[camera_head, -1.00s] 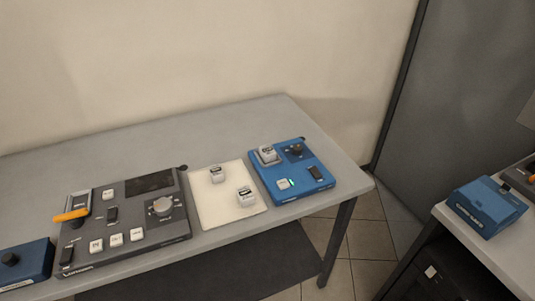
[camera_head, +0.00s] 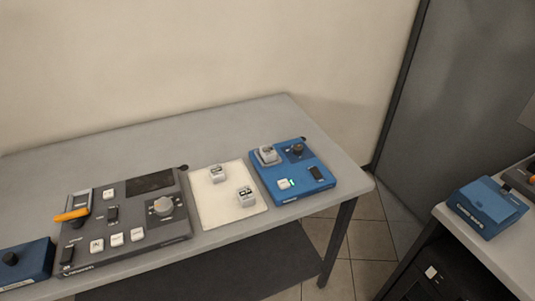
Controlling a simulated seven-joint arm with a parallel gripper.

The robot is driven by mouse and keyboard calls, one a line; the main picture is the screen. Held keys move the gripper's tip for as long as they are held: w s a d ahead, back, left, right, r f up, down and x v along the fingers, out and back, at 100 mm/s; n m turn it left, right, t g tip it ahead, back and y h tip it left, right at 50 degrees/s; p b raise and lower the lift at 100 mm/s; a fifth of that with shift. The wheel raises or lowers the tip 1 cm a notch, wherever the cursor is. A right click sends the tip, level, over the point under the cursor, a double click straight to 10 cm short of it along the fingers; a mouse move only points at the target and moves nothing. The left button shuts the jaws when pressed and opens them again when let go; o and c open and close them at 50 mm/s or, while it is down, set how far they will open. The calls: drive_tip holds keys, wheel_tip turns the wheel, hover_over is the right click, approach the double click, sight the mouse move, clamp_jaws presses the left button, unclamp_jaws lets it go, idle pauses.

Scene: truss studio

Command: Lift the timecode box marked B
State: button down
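Two small pale grey boxes with dark markings on top stand on the white mat, one toward the back (camera_head: 217,174) and one toward the front right (camera_head: 246,196). A third grey box-like piece (camera_head: 267,155) sits at the back left of the blue panel (camera_head: 292,188). The letters on these pieces are too small to read, so I cannot tell which is marked B. Nothing touches the boxes on the mat. My gripper is not in view.
The white mat (camera_head: 212,211) lies between a dark control panel (camera_head: 147,218) and the blue panel on the grey table (camera_head: 110,155). A blue box (camera_head: 27,262) is at far left. Another blue unit (camera_head: 487,207) stands on a separate right-hand table. The back of the table is clear.

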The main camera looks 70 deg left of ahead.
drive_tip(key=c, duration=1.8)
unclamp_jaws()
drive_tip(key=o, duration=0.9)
